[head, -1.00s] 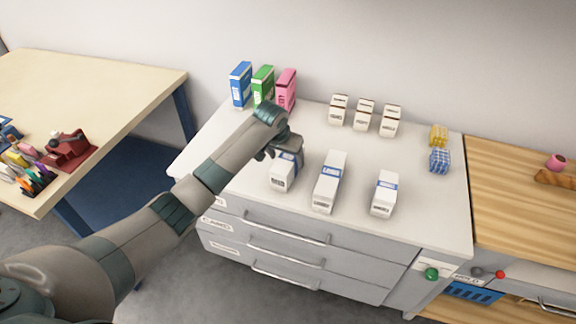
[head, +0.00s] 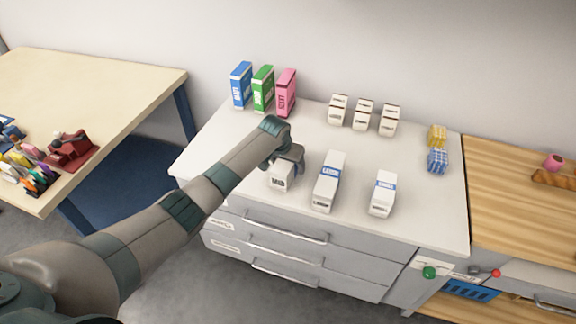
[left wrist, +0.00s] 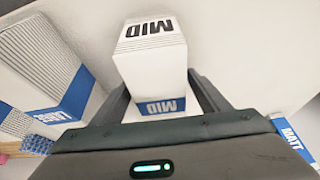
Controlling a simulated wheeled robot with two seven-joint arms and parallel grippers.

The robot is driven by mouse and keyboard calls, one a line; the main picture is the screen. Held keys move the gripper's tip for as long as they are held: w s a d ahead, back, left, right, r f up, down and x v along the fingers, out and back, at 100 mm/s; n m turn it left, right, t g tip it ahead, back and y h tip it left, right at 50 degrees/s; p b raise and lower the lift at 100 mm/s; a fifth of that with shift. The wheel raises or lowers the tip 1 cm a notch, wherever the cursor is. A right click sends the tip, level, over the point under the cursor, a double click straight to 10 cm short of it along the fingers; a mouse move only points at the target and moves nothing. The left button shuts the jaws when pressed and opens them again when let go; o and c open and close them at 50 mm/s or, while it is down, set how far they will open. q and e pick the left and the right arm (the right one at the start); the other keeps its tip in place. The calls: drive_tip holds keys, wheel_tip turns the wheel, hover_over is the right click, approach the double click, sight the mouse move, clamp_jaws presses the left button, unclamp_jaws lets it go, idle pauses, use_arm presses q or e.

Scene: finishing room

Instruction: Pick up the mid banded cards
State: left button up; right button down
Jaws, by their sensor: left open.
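The mid banded cards (head: 279,179) are a white block at the left of the front row on the white cabinet top. In the left wrist view the block (left wrist: 150,68) reads MID on its end and on its blue band. My left gripper (head: 287,158) is over the back part of this block and hides it in the head view. The wrist view shows my left gripper (left wrist: 160,98) open, one finger on each side of the block. Whether the fingers touch it I cannot tell. My right gripper is not in view.
A longer banded block (head: 328,182) and a shorter one (head: 383,193) stand to the right. Blue (head: 241,86), green (head: 263,90) and pink (head: 286,93) boxes stand behind. Several small white blocks (head: 362,115) stand at the back. The cabinet top (head: 420,220) is clear at front right.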

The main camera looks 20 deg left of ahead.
use_arm(q)
drive_tip(key=shift+r, duration=0.1)
drive_tip(key=c, duration=1.4)
drive_tip(key=shift+w+r, duration=0.1)
drive_tip(key=shift+r, duration=0.3)
wheel_tip(320, 180, up, 3)
drive_tip(key=shift+r+b, duration=0.15)
drive_tip(key=shift+b, duration=0.85)
drive_tip(key=d+r+b, duration=0.3)
drive_tip(key=d+r, duration=0.4)
drive_tip(key=d, duration=0.4)
drive_tip(key=shift+d+b, duration=0.3)
drive_tip(key=shift+d, duration=0.05)
drive_tip(key=shift+f, duration=0.1)
